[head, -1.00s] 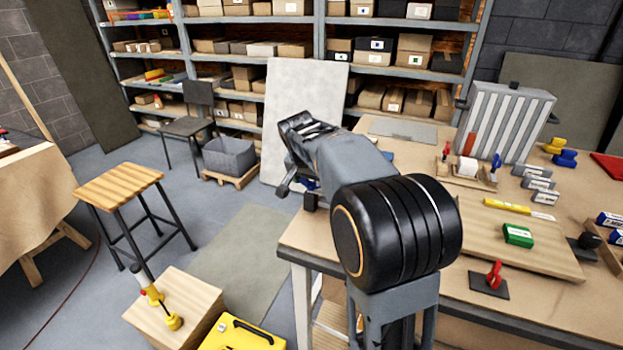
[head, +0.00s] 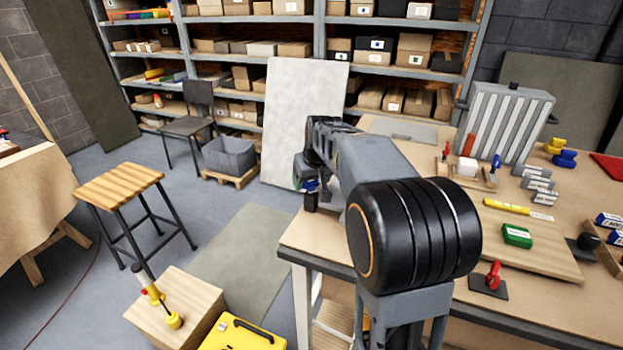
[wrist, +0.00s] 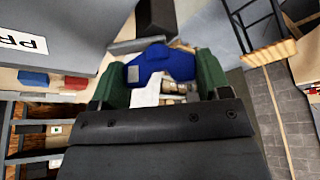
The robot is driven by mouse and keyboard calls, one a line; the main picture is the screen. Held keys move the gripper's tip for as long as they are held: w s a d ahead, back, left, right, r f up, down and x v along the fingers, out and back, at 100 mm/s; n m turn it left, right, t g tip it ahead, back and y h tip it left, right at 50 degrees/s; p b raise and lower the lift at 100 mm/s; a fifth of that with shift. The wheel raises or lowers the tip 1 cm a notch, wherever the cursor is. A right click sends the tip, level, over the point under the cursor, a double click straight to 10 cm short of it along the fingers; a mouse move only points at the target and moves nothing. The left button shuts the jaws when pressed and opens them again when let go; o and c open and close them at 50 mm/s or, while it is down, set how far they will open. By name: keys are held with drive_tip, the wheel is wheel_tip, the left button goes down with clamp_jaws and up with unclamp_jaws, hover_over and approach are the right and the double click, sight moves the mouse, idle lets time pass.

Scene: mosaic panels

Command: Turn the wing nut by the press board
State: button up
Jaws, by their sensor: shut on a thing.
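The blue wing nut (wrist: 160,66) sits between the green fingers of my gripper (wrist: 158,80) in the wrist view. The fingers are shut on it, one on each side. In the head view my gripper (head: 308,182) hangs at the near left corner of the workbench, with a bit of blue showing at its tip. My arm hides most of it there. A grey board (wrist: 50,35) with a white label reading "PR" fills the upper left of the wrist view. A dark block (wrist: 155,18) stands beyond the nut.
The workbench (head: 325,240) holds a ribbed grey panel (head: 505,120), a green box (head: 517,235) and a red-handled clamp (head: 490,280). A wooden stool (head: 120,183) and a yellow case (head: 242,335) stand at left.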

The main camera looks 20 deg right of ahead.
drive_tip(key=n+y, duration=0.1)
drive_tip(key=n, duration=0.3)
drive_tip(key=shift+n+y, duration=0.3)
drive_tip(key=shift+y, duration=0.1)
drive_tip(key=shift+n+g+y+b, duration=0.3)
drive_tip(key=shift+n+g+y, duration=0.35)
drive_tip(key=shift+n, duration=1.65)
drive_tip(key=o, duration=0.9)
drive_tip(key=p+v, duration=0.1)
drive_tip(key=v, duration=1.2)
drive_tip(key=shift+d+r, duration=0.2)
drive_tip(key=shift+r, duration=0.15)
